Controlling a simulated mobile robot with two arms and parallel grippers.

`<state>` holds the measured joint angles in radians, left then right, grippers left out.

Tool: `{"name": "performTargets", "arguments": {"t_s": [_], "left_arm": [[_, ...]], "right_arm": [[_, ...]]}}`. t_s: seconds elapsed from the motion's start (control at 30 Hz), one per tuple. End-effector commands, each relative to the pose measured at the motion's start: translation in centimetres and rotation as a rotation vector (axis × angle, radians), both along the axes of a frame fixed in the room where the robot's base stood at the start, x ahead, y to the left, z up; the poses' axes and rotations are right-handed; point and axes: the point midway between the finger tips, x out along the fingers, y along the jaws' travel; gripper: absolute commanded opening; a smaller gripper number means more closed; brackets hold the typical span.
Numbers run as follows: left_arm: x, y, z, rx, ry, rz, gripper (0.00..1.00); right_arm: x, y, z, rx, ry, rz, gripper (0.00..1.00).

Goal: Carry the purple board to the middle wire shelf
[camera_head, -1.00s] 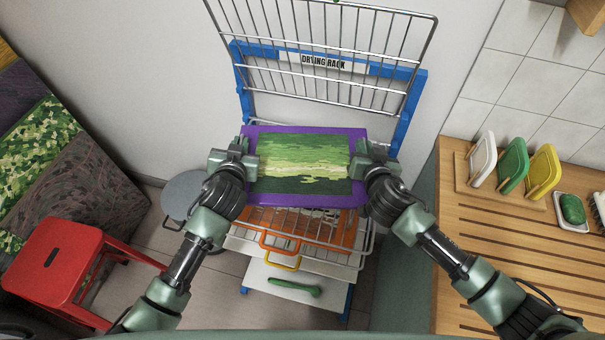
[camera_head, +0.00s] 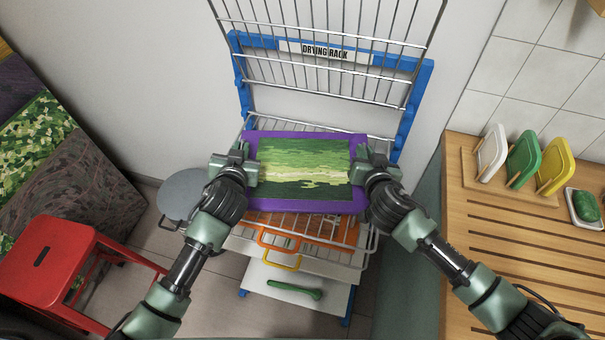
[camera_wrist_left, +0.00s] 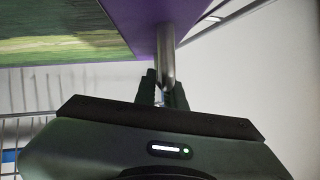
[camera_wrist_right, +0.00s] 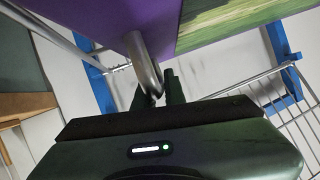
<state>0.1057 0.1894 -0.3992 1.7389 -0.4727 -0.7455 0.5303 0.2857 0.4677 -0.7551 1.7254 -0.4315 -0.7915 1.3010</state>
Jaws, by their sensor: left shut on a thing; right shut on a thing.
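The purple board (camera_head: 305,204) carries a green striped picture sheet and is held roughly level in front of the drying rack. My left gripper (camera_head: 248,168) is shut on a metal handle at its left edge; the handle (camera_wrist_left: 166,55) shows in the left wrist view. My right gripper (camera_head: 362,170) is shut on the handle at its right edge, which shows in the right wrist view (camera_wrist_right: 143,62). The drying rack (camera_head: 419,90) has a blue frame and wire shelves. One wire shelf (camera_head: 298,122) shows behind the board, and a lower one (camera_head: 358,243) is partly hidden beneath it.
An upper wire shelf (camera_head: 330,72) is tilted up above. Lower down are an orange handle (camera_head: 278,246), a yellow handle (camera_head: 282,262) and a green tool (camera_head: 294,289). A red stool (camera_head: 45,262) stands left, a wooden counter (camera_head: 480,225) right.

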Motion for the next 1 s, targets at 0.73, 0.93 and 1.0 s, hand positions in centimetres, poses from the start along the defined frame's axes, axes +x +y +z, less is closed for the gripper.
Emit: {"name": "performTargets", "arguments": {"t_s": [0.73, 0.93, 1.0], "left_arm": [[-3.9, -0.3, 1.3, -0.003, 0.001, -0.001, 0.33], [-7.9, -0.4, 2.9, -0.002, 0.001, 0.001, 0.33], [-9.0, -0.5, 3.4, -0.002, 0.002, 0.001, 0.33]], "right_arm": [[0.0, 0.0, -0.2, 0.000, 0.000, 0.000, 0.33], [0.0, 0.0, -0.2, 0.000, 0.000, 0.000, 0.33], [0.0, 0.0, -0.2, 0.000, 0.000, 0.000, 0.33]]}}
